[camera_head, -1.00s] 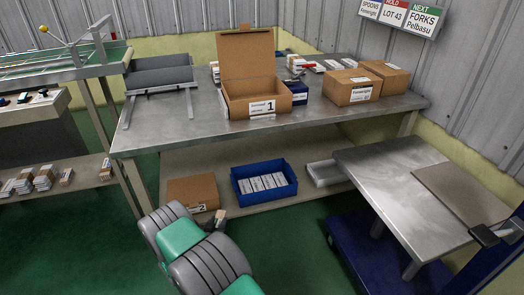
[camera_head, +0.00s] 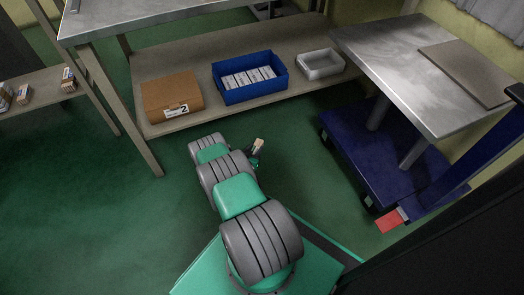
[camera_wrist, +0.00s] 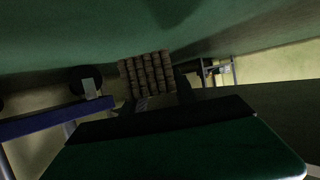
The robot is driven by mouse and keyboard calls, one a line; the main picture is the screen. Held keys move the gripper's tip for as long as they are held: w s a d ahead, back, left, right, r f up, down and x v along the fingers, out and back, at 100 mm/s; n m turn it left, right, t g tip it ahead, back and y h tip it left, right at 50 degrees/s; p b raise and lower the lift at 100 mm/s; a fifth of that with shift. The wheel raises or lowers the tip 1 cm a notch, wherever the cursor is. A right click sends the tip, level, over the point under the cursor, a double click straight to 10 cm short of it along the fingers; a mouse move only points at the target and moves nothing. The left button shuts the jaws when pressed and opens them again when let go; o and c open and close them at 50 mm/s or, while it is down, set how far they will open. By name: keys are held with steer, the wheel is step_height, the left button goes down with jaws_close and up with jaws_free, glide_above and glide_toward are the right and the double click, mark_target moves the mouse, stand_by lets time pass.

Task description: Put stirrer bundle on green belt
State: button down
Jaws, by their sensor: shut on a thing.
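My gripper (camera_head: 255,154) is low over the green floor, in front of the table's lower shelf. It is shut on the stirrer bundle (camera_head: 259,145), a small block of pale brown sticks sticking out past the fingers. The bundle (camera_wrist: 147,75) also shows in the wrist view as rows of stick ends; the fingers are dark and hard to make out there. The bundle touches neither shelf nor floor as far as I can tell. The green belt is not in either current view.
A metal table (camera_head: 130,14) has a lower shelf (camera_head: 205,116) with a cardboard box (camera_head: 172,95), a blue bin (camera_head: 253,92) of white packs and a pale tray (camera_head: 320,70). A blue cart (camera_head: 375,160) with a steel top (camera_head: 395,65) stands right. Open floor lies left.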

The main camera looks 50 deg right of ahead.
steer(key=b, duration=0.3)
glide_above(262, 158)
step_height(262, 158, down, 6)
steer(key=shift+d+r, duration=0.1)
step_height(262, 158, down, 3)
steer(key=shift+f+b, duration=0.1)
steer(key=shift+b, duration=0.65)
steer(key=shift+w+r, duration=0.1)
steer(key=shift+r, duration=0.1)
steer(key=shift+f, duration=0.1)
steer(key=c, duration=1)
jaws_free()
steer(key=shift+o, duration=0.2)
